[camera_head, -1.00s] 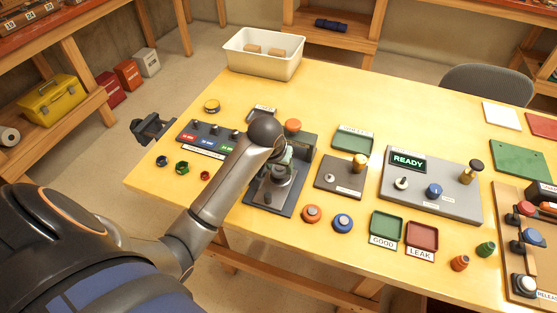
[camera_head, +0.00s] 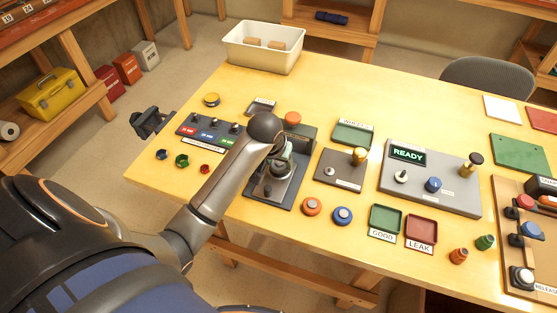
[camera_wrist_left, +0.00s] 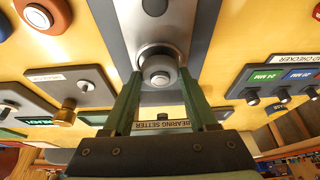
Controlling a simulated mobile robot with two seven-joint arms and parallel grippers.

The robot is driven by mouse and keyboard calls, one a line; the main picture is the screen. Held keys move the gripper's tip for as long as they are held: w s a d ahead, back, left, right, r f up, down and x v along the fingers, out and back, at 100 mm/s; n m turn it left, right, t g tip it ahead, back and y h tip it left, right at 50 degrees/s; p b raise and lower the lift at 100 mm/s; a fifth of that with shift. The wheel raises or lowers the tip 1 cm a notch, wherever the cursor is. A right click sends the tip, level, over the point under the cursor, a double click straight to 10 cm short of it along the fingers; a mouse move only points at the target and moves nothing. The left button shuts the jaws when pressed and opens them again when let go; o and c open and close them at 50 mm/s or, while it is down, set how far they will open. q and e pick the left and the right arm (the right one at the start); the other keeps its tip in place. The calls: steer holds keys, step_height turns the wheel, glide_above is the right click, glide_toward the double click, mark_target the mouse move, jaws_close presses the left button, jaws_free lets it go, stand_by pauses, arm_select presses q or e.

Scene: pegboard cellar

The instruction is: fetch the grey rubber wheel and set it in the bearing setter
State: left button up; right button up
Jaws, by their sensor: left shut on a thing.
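The bearing setter (camera_head: 258,193) is a dark-based fixture with a light grey plate near the table's front edge. My left gripper (camera_wrist_left: 160,80) is over it, with its green fingers on both sides of the grey rubber wheel (camera_wrist_left: 160,68). The fingers are shut on the wheel. In the wrist view the wheel sits in line with the round metal seat of the setter; I cannot tell whether it bears on it. In the head view my forearm hides part of the setter and most of the wheel. My right gripper is not in view.
A size checker (camera_head: 208,131) stands left of the setter and a grey-brown fixture (camera_head: 339,170) right of it. Orange (camera_head: 311,206) and blue (camera_head: 342,216) wheels lie at front right. Green (camera_head: 385,219) and red (camera_head: 420,230) trays are farther right. A white bin (camera_head: 263,58) stands behind.

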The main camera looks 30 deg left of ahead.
arm_select(q)
steer(key=shift+f, duration=0.4)
stand_by(0.8)
steer(key=o, duration=1.5)
steer(key=shift+o, duration=0.2)
steer(key=shift+r, duration=3.15)
